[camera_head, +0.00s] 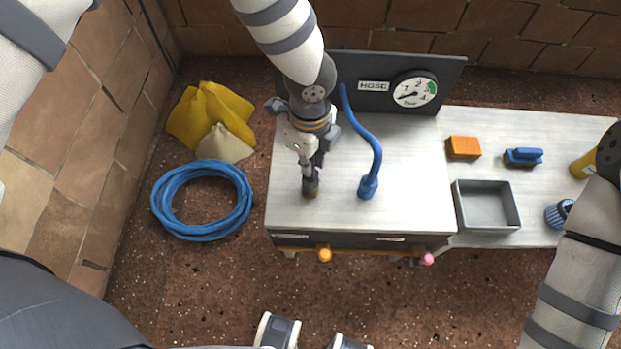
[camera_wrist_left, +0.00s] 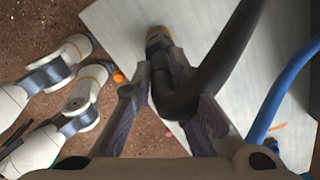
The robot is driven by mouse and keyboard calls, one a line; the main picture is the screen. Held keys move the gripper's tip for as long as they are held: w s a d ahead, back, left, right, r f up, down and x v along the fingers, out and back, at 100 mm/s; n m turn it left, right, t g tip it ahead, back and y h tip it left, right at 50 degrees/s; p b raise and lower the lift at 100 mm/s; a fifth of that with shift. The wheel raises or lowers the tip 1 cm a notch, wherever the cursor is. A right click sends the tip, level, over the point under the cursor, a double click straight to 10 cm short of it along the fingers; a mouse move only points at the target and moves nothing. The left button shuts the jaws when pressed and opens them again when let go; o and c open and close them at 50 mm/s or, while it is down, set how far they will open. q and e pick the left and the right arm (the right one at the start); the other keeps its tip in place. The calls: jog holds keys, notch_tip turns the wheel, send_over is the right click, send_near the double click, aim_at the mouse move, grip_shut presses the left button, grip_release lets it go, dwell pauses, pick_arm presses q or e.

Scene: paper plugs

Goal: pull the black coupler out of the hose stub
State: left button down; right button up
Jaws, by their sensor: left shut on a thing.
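My left gripper (camera_head: 310,172) is over the left part of the grey-white bench top (camera_head: 420,150), shut on the black coupler (camera_head: 311,187). In the left wrist view the coupler (camera_wrist_left: 178,98) is a dark curved piece between the fingers, with a brass-coloured end (camera_wrist_left: 157,36) beyond them. I cannot tell whether it is seated in a hose stub or apart from one. A blue hose (camera_head: 374,150) comes from the back panel and ends in a blue fitting (camera_head: 368,187), right of the gripper. The hose also shows in the left wrist view (camera_wrist_left: 278,95). My right gripper is out of sight.
A dark panel (camera_head: 340,68) with a HOSE label and gauge (camera_head: 414,90) stands behind. To the right are an orange block (camera_head: 463,147), a blue tool (camera_head: 523,157) and a grey tray (camera_head: 457,205). A blue hose coil (camera_head: 160,205) and yellow cloth (camera_head: 225,100) lie left.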

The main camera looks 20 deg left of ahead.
pick_arm(q)
jog(key=shift+r, duration=0.25)
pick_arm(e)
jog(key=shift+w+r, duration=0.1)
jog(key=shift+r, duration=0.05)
pick_arm(q)
jog(key=shift+r+p, duration=0.75)
jog(key=shift+r, duration=0.85)
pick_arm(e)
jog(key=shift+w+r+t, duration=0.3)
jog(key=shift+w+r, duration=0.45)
pick_arm(q)
jog(key=shift+r+p, duration=0.55)
jog(key=shift+r, duration=1)
jog(key=shift+f, duration=0.1)
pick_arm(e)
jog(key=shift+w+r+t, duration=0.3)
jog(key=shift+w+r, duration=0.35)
